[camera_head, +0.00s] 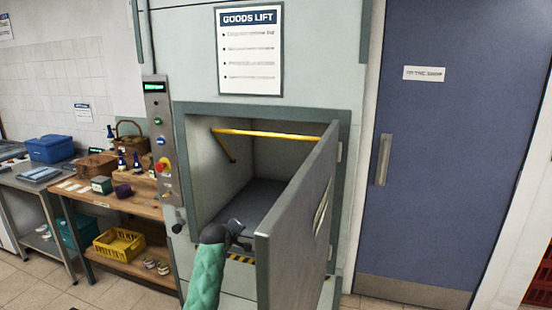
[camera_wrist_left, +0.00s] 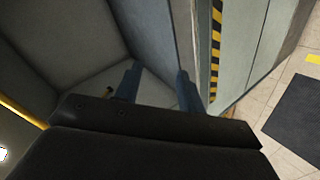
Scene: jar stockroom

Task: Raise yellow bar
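The yellow bar (camera_head: 265,133) runs nearly level across the upper part of the goods lift's opening (camera_head: 255,190) in the head view. In the left wrist view part of the yellow bar (camera_wrist_left: 22,112) shows at the left edge. My left gripper (camera_head: 240,232) is at the lower front of the opening, below the bar and apart from it. In the left wrist view its two fingers (camera_wrist_left: 157,88) stand apart with nothing seen between them. My right gripper is out of view.
The grey lift door (camera_head: 300,225) stands swung open just right of my left arm. A control panel (camera_head: 158,140) with a red knob is left of the opening. A wooden shelf (camera_head: 130,205) with bottles and baskets stands further left. A blue door (camera_head: 445,150) is at the right.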

